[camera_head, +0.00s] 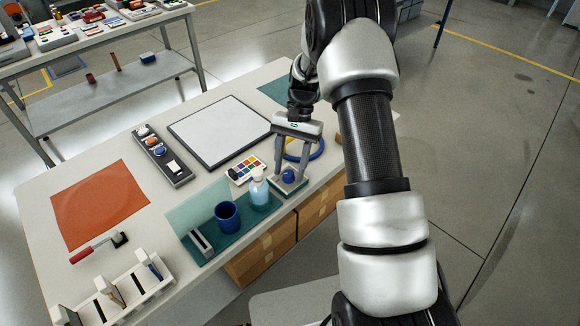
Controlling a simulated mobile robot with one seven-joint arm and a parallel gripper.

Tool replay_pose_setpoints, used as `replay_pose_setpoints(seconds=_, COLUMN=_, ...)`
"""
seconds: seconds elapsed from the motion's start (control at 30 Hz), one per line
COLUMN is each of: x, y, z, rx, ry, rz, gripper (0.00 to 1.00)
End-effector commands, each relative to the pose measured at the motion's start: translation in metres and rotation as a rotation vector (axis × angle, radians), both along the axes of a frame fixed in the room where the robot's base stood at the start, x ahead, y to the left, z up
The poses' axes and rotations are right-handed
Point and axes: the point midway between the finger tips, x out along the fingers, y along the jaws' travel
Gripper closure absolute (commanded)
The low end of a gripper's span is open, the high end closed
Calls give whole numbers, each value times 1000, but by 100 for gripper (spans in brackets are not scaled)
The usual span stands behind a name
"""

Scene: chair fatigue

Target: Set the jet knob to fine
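The knob settings are too small to tell.
An orange sheet (98,202) lies at left.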

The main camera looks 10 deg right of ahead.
Motion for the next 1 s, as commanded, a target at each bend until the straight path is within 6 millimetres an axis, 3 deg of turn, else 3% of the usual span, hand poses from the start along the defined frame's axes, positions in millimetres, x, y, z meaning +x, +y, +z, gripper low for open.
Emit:
replay_pose_setpoints(seconds=0.27, x=8, y=-5, z=19, rx=0, ry=-5, rz=-1, gripper=56)
replay_pose_setpoints(seconds=0.7, x=39, y=-29, z=116, rx=-1, ry=-3, rz=-2, gripper=56)
replay_pose_setpoints(seconds=1.0, x=52, y=-39, z=156, rx=-1, ry=-1, rz=0, gripper=56)
